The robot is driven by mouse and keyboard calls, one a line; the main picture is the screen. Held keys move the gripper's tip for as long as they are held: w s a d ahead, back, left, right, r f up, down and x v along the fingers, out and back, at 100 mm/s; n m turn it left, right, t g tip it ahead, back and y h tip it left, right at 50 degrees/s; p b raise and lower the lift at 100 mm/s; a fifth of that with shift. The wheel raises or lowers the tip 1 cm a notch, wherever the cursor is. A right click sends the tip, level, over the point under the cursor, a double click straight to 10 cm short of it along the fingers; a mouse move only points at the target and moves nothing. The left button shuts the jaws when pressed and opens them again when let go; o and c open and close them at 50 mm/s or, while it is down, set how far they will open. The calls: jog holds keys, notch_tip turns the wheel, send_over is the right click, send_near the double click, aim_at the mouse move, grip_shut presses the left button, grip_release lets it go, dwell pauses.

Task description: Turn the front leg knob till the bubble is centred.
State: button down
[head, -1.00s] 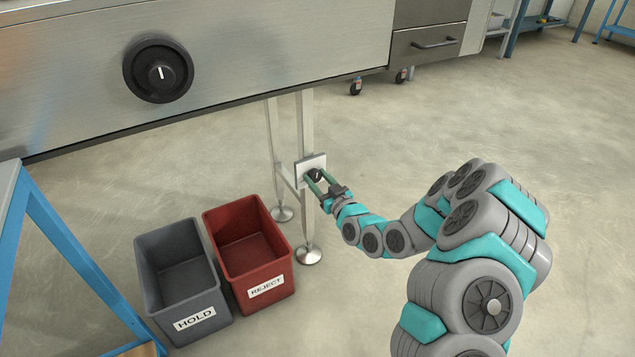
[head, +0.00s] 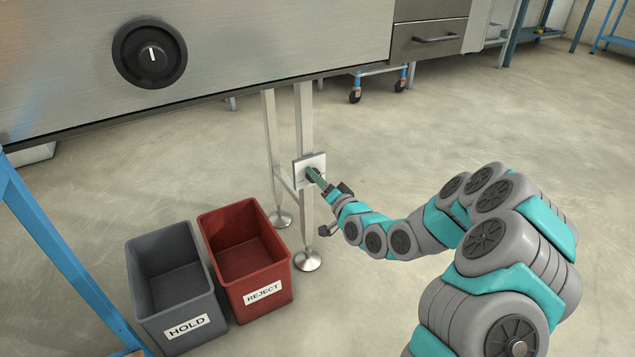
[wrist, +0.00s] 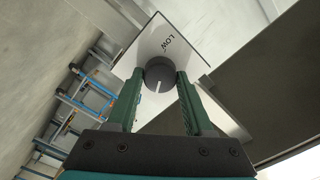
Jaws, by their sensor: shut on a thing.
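The front leg knob (wrist: 160,74) is small, round and dark, with a white pointer line. It sits on a pale square plate (wrist: 190,48) marked LOW, which is fixed to the machine's leg (head: 305,118). The plate also shows in the head view (head: 318,160). My gripper (wrist: 160,80) has its green fingers on both sides of the knob and is shut on it. In the head view my gripper (head: 313,175) covers most of the knob. In the wrist view the pointer line runs toward my palm. I see no bubble in either view.
A larger black dial (head: 149,53) is on the steel panel above. A grey HOLD bin (head: 143,290) and a red REJECT bin (head: 237,292) stand left of the leg. A blue frame (head: 60,250) is at the far left. The floor to the right is open.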

jog(key=shift+f+m+b, duration=0.2)
jog(key=shift+m+b, duration=1.5)
jog(key=shift+m, duration=2)
jog(key=shift+d, duration=0.1)
jog(key=shift+c, duration=1.5)
grip_release()
jog(key=v, duration=0.7)
jog(key=shift+s+d, duration=0.25)
